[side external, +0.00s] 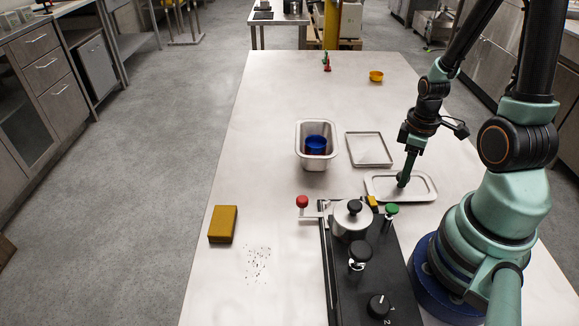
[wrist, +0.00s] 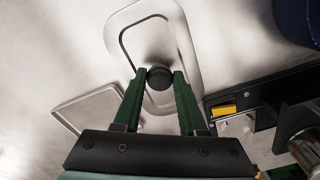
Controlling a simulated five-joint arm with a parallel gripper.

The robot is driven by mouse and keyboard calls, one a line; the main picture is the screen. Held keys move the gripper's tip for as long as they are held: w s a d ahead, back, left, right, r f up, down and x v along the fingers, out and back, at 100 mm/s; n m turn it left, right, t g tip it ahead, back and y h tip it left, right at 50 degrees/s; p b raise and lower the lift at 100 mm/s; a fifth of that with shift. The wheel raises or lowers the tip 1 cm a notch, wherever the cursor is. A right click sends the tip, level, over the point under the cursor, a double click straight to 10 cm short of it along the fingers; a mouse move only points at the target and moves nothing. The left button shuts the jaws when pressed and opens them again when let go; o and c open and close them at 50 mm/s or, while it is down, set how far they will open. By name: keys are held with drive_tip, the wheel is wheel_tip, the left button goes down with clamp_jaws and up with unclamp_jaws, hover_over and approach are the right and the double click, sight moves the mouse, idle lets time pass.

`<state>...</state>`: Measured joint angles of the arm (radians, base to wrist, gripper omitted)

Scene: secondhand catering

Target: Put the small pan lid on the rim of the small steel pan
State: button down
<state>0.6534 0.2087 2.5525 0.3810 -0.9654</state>
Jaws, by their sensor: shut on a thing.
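The small pan lid (side external: 424,187) is an oblong steel plate with rounded corners and a dark knob. It lies flat, apparently on the table, at the right of the side view, and fills the top middle of the wrist view (wrist: 183,50). My gripper (side external: 402,181) points down over it. In the wrist view my gripper's fingers (wrist: 164,76) are shut on the round black knob. The small steel pan (side external: 301,140) is a deep rectangular pan, open at the top, left of the lid in the side view. A blue container (side external: 316,143) stands inside it.
A shallow square tray (side external: 369,149) lies between pan and lid, also in the wrist view (wrist: 88,110). A black appliance (side external: 345,285) with knobs, levers and a round steel pot (side external: 345,226) stands in front. A yellow block (side external: 223,224) lies left. The table's far half is mostly clear.

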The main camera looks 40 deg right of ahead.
drive_tip(key=shift+f, duration=0.25)
drive_tip(key=shift+c, duration=2.3)
unclamp_jaws()
drive_tip(key=shift+r, duration=0.2)
wheel_tip(320, 180, up, 12)
drive_tip(key=w+a+r+m+t+h, duration=0.1)
drive_tip(key=w+a+r+t, duration=0.1)
drive_tip(key=w+a+r, duration=0.3)
drive_tip(key=shift+w+a+t, duration=0.3)
drive_tip(key=shift+w+a, duration=0.25)
drive_tip(key=shift+a, duration=0.3)
drive_tip(key=shift+o, duration=0.5)
drive_tip(key=w+a+r+m+t+y, duration=0.1)
drive_tip(key=w+a+r+m+t, duration=0.1)
drive_tip(key=a+r, duration=0.3)
drive_tip(key=a+t, duration=0.1)
drive_tip(key=a, duration=0.2)
drive_tip(key=shift+w+a+r+m, duration=0.25)
drive_tip(key=shift+a+r+m, duration=0.05)
drive_tip(key=shift+a, duration=0.05)
